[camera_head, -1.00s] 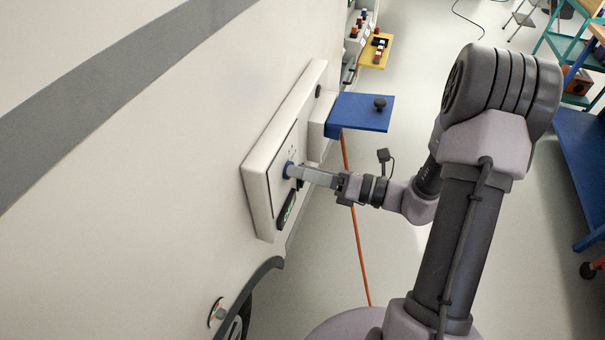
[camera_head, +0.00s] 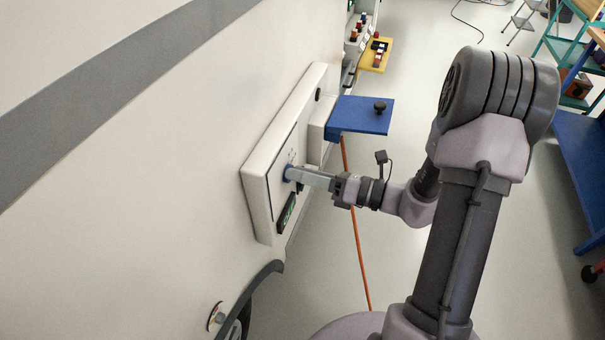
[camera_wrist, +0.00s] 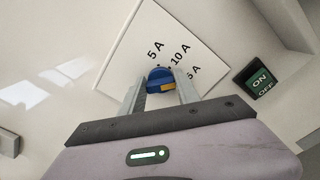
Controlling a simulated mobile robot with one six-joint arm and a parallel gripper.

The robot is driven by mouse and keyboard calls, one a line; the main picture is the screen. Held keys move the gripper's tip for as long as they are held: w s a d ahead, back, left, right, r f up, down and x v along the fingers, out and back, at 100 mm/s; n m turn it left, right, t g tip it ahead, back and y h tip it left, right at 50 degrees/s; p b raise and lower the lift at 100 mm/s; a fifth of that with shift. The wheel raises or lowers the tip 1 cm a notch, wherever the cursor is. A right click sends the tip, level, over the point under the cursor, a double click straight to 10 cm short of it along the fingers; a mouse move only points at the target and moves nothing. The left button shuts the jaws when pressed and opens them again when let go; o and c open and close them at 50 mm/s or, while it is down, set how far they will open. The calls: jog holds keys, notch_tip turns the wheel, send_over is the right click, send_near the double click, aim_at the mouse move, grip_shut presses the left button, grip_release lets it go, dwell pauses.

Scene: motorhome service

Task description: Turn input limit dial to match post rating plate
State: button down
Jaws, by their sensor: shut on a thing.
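The input limit dial is a blue knob (camera_wrist: 158,74) on a white label plate (camera_wrist: 128,62) in the wrist view. The plate reads "5 A", "10 A" and a partly covered mark ending in "5 A". A small orange-yellow patch shows on the knob's near side; which mark the dial points at I cannot tell. My gripper (camera_wrist: 160,84) is shut on the knob, a finger on either side. In the head view my gripper (camera_head: 291,174) reaches the blue knob at the wall panel (camera_head: 258,200), and its fingers partly cover it. I cannot make out a post rating plate.
A green ON/OFF switch (camera_wrist: 260,80) sits right of the dial. In the head view a blue shelf-like piece (camera_head: 358,114) with a black knob juts out beyond the panel. An orange cable (camera_head: 357,235) runs down to the floor.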

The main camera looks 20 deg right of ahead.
jog(key=shift+s+a+n+b, duration=0.1)
jog(key=shift+n+b, duration=0.9)
jog(key=shift+n, duration=0.95)
jog(key=shift+s+n+b, duration=0.1)
jog(key=shift+n+b, duration=0.9)
jog(key=shift+n, duration=0.95)
jog(key=c, duration=0.9)
grip_release()
jog(key=p+v, duration=0.4)
jog(key=v, duration=1.3)
jog(key=shift+s+r, duration=0.1)
